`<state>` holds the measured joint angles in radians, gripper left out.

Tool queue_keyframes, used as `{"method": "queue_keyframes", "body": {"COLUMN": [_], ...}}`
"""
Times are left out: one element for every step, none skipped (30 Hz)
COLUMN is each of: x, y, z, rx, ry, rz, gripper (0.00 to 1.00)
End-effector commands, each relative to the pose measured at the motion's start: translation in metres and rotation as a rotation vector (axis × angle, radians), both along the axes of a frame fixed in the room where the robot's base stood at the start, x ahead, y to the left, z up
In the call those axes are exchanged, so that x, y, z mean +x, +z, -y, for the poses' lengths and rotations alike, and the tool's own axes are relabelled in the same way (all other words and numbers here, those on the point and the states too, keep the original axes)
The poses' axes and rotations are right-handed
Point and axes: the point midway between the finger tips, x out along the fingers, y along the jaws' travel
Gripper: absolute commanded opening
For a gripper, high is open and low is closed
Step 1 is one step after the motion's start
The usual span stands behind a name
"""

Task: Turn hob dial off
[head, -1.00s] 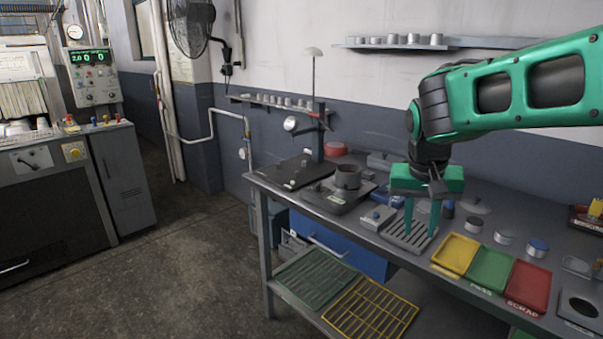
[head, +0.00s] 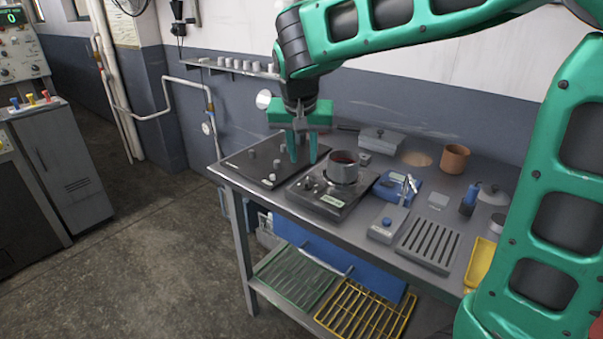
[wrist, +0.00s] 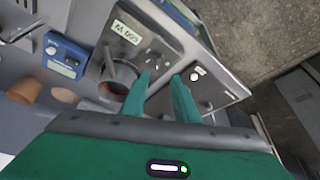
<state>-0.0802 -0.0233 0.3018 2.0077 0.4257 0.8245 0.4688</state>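The hob (head: 318,204) is a dark square plate on the bench with a label on its front edge. Small dials (head: 309,182) sit at its front left; their setting is too small to read. A grey pan (head: 342,170) with reddish contents stands on the hob. My gripper (head: 303,161) is open and empty, fingers pointing down, just left of the pan and above the gap between the hob and the dark board. In the wrist view the hob (wrist: 150,28), its dials (wrist: 151,57) and the pan (wrist: 118,76) show beyond my fingers (wrist: 160,85).
A dark board (head: 245,165) with several small knobs lies left of the hob. A blue device (head: 398,190), a grey box with a blue button (head: 387,224) and a slotted rack (head: 428,245) stand to the right. A brown pot (head: 455,158) is further back.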

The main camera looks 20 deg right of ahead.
Motion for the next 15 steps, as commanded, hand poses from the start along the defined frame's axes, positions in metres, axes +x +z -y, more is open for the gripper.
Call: {"method": "queue_keyframes", "body": {"x": [0.002,0.004,0.006,0.007,0.009,0.012,0.014,0.016,0.018,0.02,0.022,0.023,0.025,0.027,0.028], "y": [-0.007,-0.011,-0.018,-0.023,-0.028,-0.034,-0.04,-0.045,-0.051,-0.056,-0.061,-0.066,-0.07,-0.073,-0.078], "z": [0.003,0.005,0.007,0.009,0.011,0.013,0.015,0.016,0.018,0.019,0.02,0.022,0.023,0.024,0.025], "rx": [-0.001,0.0,0.0,0.0,0.0,-0.001,-0.001,-0.001,-0.001,-0.001,-0.001,0.0,0.0,0.0,0.0], "ry": [-0.003,-0.004,-0.006,-0.007,-0.009,-0.01,-0.011,-0.011,-0.011,-0.012,-0.012,-0.013,-0.014,-0.014,-0.015], "rz": [-0.003,-0.003,-0.004,-0.005,-0.006,-0.005,-0.005,-0.006,-0.005,-0.005,-0.005,-0.005,-0.004,-0.004,-0.004], "gripper": [0.27,0.27,0.27,0.27,0.27,0.27,0.27,0.27,0.27,0.27,0.27,0.27,0.27,0.27,0.27]}}
